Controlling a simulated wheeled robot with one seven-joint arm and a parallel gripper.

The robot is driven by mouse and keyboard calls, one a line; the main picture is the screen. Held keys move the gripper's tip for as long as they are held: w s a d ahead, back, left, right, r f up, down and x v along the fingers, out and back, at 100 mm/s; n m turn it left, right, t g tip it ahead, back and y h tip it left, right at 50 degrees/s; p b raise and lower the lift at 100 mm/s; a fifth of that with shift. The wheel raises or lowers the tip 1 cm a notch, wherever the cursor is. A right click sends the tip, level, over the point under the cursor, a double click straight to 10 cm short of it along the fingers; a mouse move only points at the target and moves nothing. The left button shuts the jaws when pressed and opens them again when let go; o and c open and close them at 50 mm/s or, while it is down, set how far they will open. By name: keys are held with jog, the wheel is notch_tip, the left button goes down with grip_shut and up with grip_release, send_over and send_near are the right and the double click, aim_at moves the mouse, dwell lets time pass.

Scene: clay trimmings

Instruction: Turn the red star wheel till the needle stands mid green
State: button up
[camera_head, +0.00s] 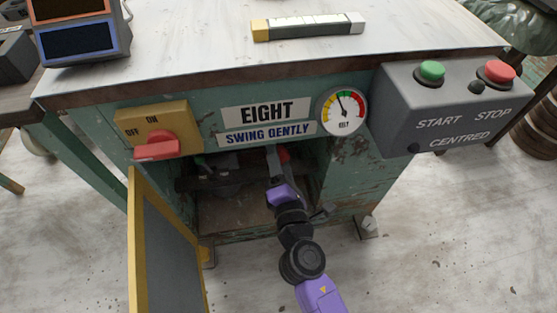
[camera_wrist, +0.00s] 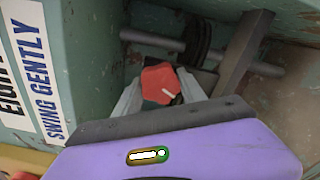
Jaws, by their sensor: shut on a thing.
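The red star wheel (camera_wrist: 160,84) sits between the two fingers of my gripper (camera_wrist: 161,92) in the wrist view, with a pale mark on its face. My gripper is shut on it. In the head view, my gripper (camera_head: 278,164) reaches into the open cabinet, and a bit of the red wheel (camera_head: 284,156) shows beside its fingers. The round belt gauge (camera_head: 342,111) is on the cabinet front, with yellow at left, green at top and red at right. Its dark needle points up and slightly left, near the left part of the green.
The yellow-edged cabinet door (camera_head: 137,245) hangs open at the left. A red switch (camera_head: 156,148) and the "SWING GENTLY" sign (camera_head: 267,134) are above the opening. A grey start/stop box (camera_head: 440,105) juts out at right. Inside are a shaft and a bar (camera_wrist: 243,50).

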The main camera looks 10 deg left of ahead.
jog(key=m+b, duration=0.2)
jog(key=m, duration=0.4)
jog(key=shift+f+m+b, duration=0.1)
jog(key=shift+m+b, duration=0.2)
jog(key=shift+b, duration=0.05)
dwell(0.5)
jog(key=o, duration=1.4)
jog(key=shift+v, duration=3.9)
